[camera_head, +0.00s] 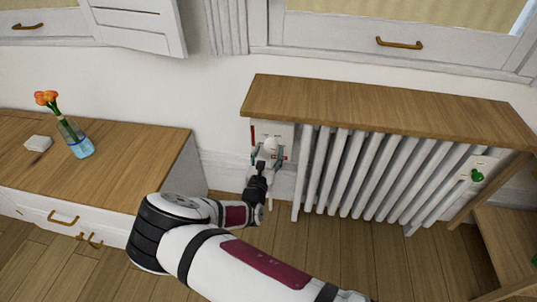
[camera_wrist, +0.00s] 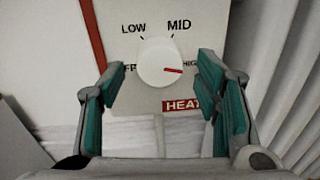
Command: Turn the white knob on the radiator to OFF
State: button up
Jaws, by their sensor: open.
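The white knob (camera_wrist: 160,63) sits on a white dial plate (camera_wrist: 205,20) with LOW, MID and HIGH marks and a red HEAT label, partly covered, in the wrist view. The knob's red pointer points right, toward HIGH. A mark at its left is partly hidden by a finger. My gripper (camera_wrist: 163,95) is open, with a teal-padded finger on each side below the knob, apart from it. In the head view my gripper (camera_head: 265,160) is at the plate on the left end of the white radiator (camera_head: 350,175), and the knob (camera_head: 271,146) shows between its fingers.
A wooden shelf (camera_head: 380,105) tops the radiator just above the plate. A green knob (camera_head: 477,175) is at the radiator's right end. A wooden-topped cabinet (camera_head: 110,165) with a flower vase (camera_head: 75,140) stands at left. Wooden floor lies in front.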

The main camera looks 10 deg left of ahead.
jog(key=shift+w, duration=0.25)
jog(key=c, duration=1.1)
jog(key=shift+c, duration=0.2)
